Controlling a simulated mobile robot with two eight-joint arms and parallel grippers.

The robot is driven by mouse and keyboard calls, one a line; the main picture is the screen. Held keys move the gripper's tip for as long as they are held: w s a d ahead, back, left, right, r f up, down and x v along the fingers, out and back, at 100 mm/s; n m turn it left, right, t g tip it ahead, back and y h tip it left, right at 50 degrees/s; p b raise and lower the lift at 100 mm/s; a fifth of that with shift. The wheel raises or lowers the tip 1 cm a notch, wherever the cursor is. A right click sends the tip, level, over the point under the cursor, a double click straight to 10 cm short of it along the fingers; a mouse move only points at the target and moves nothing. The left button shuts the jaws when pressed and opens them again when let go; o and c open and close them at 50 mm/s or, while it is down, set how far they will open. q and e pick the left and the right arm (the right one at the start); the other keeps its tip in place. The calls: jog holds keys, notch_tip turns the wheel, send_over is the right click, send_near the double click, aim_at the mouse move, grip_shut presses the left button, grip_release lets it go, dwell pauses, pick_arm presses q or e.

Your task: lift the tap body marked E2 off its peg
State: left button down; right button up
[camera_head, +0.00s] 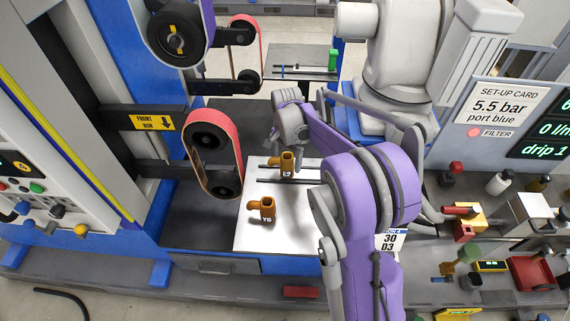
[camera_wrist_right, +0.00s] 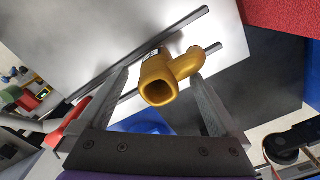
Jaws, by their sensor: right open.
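The tap body marked E2 (camera_head: 287,163) is brass-coloured and stands upright on the pale fixture plate (camera_head: 248,236). A peg under it is hidden. My right gripper (camera_head: 288,138) is at the end of the purple arm, just above E2. In the right wrist view, a brass tap body (camera_wrist_right: 158,88) shows its square open end between the two spread fingers of the right gripper (camera_wrist_right: 160,76), with its side spout toward the right finger. I see no clear contact. A second tap body, marked Y5 (camera_head: 267,208), stands nearer on the plate. My left gripper is not in view.
A dark rail (camera_head: 290,181) runs across the plate behind Y5. A red belt loop (camera_head: 213,160) on dark rollers stands close at the left. A white machine arm (camera_head: 395,50) stands behind. Several small parts crowd the bench at the right. The plate's front is clear.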

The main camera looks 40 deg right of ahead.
notch_tip(320, 180, down, 3)
jog(key=shift+d+f, duration=0.1)
jog(key=shift+f, duration=0.1)
grip_shut()
dwell(0.5)
